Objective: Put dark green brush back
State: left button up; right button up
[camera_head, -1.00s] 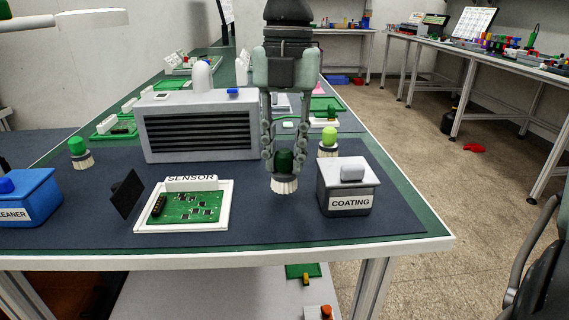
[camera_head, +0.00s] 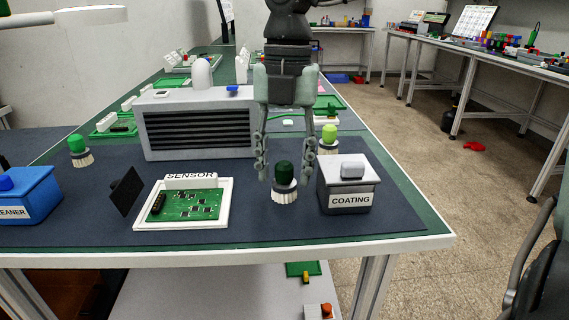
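The dark green brush (camera_head: 284,182) stands upright on the dark mat, with its pale bristles down. It is between the sensor board tray and the grey coating box. My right gripper (camera_head: 285,178) is open, its fingers spread on both sides of the brush top and apart from it. My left gripper is not in view. A brush with a brighter green handle (camera_head: 80,150) stands at the left of the mat. A brush with a yellow-green handle (camera_head: 328,138) stands behind the coating box, partly hidden by it.
The coating box (camera_head: 347,187) is close on the right of the dark green brush. The sensor tray (camera_head: 222,212) and a black upright plate (camera_head: 127,191) are to the left. A grey vented unit (camera_head: 200,128) stands behind. A blue cleaner box (camera_head: 30,197) is at far left.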

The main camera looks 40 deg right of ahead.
aim_at(287, 161)
jog(key=shift+r, duration=0.1)
jog(key=shift+r+p, duration=0.2)
jog(key=shift+p, duration=0.1)
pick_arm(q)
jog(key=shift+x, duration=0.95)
pick_arm(e)
notch_tip(287, 161, up, 12)
jog(key=shift+w+d+f, duration=0.15)
jog(key=shift+w+d, duration=0.1)
jog(key=shift+d, duration=0.05)
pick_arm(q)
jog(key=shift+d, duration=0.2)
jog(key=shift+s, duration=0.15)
pick_arm(e)
jog(key=shift+s, duration=0.15)
